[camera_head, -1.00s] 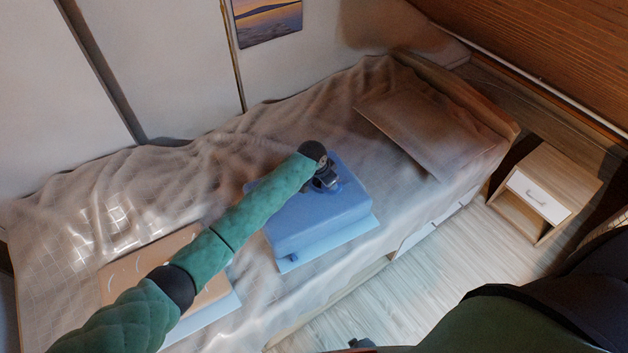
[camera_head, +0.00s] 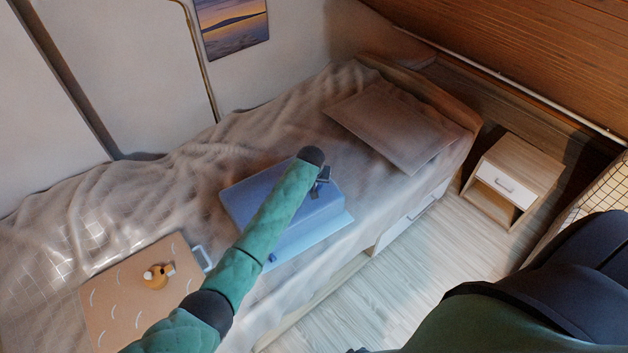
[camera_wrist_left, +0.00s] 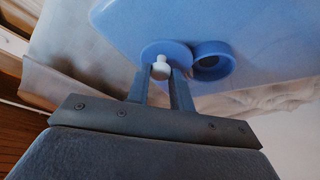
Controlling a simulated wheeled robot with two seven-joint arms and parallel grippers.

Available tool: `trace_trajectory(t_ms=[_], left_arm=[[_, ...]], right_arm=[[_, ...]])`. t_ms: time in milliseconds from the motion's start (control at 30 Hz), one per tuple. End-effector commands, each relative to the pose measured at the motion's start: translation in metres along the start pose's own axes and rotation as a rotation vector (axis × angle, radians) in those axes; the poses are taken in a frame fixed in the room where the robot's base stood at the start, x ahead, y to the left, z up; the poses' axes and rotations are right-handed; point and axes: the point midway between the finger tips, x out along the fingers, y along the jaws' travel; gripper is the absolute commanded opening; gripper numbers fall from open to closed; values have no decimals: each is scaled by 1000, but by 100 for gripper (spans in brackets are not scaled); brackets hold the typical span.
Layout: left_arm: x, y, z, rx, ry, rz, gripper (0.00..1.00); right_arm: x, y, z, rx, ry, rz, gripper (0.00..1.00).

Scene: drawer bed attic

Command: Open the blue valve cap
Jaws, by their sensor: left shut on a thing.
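A blue box-shaped block (camera_head: 312,215) lies on the bed, and its smooth surface fills the top of the left wrist view (camera_wrist_left: 240,20). A round blue valve cap (camera_wrist_left: 178,49) with a white knob (camera_wrist_left: 160,68) shows there beside a raised blue valve ring (camera_wrist_left: 212,62). The ring's opening is uncovered. The cap sits to the left of the ring; whether a strap joins them is hidden. My left gripper (camera_wrist_left: 160,76) is shut on the white knob of the cap. In the head view my left gripper (camera_head: 322,182) is over the block's far right part, partly hidden by my wrist.
A light blue sheet (camera_head: 330,232) lies under the block. A tan panel (camera_head: 115,300) with an orange-yellow object (camera_head: 157,276) is at the left. A pillow (camera_head: 392,125) lies at the bed's head. A nightstand (camera_head: 515,175) stands right of the bed, with bare floor before it.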

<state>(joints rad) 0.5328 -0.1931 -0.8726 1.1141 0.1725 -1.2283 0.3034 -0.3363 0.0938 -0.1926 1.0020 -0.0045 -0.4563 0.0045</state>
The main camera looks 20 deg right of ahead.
Motion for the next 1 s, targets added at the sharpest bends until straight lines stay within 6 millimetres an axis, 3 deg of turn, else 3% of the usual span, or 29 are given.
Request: trace_trajectory(t_ms=[500,533,633,1000], left_arm=[[0,0,0,-18,-1,-8,0],[0,0,0,-18,-1,-8,26],[0,0,0,-18,0,-8,44],[-3,1,0,-17,1,-7,44]], right_arm=[[0,-9,4,2,-4,-8,33],[0,-9,4,2,-4,-8,33],[0,-10,4,3,-4,-9,33],[1,-4,6,0,-7,-4,33]])
